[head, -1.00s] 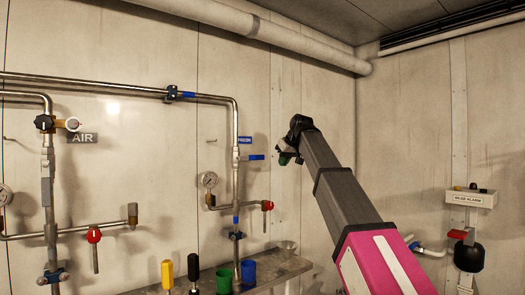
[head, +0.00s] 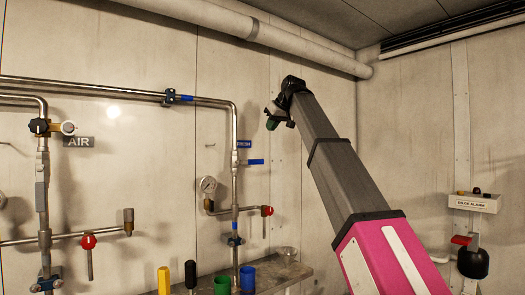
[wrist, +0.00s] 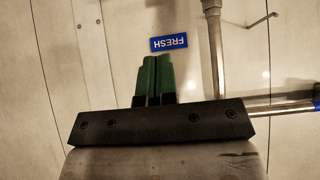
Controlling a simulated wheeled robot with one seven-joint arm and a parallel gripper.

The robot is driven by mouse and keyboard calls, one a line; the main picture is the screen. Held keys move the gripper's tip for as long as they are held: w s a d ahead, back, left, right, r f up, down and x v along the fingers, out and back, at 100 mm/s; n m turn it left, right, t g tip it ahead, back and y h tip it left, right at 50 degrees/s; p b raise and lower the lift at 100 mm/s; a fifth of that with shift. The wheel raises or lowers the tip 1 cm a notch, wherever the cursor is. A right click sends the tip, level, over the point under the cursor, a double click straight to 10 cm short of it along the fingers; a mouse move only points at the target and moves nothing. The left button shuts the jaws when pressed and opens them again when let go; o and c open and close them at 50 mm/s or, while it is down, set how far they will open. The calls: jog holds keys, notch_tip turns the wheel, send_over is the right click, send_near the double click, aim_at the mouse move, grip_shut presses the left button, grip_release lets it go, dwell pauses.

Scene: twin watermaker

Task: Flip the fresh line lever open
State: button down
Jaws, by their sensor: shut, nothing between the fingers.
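The fresh line is the vertical steel pipe (head: 235,140) on the back wall, with a blue FRESH label (head: 244,144) beside it. Its blue lever (head: 256,162) sticks out to the right of the pipe, roughly level, just below the label. My gripper (head: 271,124) is shut and empty, above and right of the lever in the head view, apart from it. In the wrist view the green fingers (wrist: 153,78) are together, pointing toward the upside-down FRESH label (wrist: 169,42). The pipe (wrist: 213,45) shows right of them. I cannot make out the lever there.
A pressure gauge (head: 209,185) and a red-handled valve (head: 267,211) sit lower on the fresh line. The AIR line (head: 43,190) is at the left. Blue and green cups (head: 248,277) stand on the shelf below. A bilge alarm box (head: 473,203) is at the right.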

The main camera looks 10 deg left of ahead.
send_over(252, 162)
jog(key=w+d, duration=0.2)
jog(key=d, duration=0.2)
notch_tip(252, 162, down, 6)
jog(key=f, duration=0.1)
jog(key=shift+w+a+f, duration=0.1)
jog(key=shift+a+f, duration=0.15)
jog(key=shift+f, duration=0.8)
jog(key=shift+w+a+f, duration=0.1)
jog(key=shift+a+f, duration=0.1)
jog(key=shift+f, duration=0.8)
jog(key=shift+f, duration=0.1)
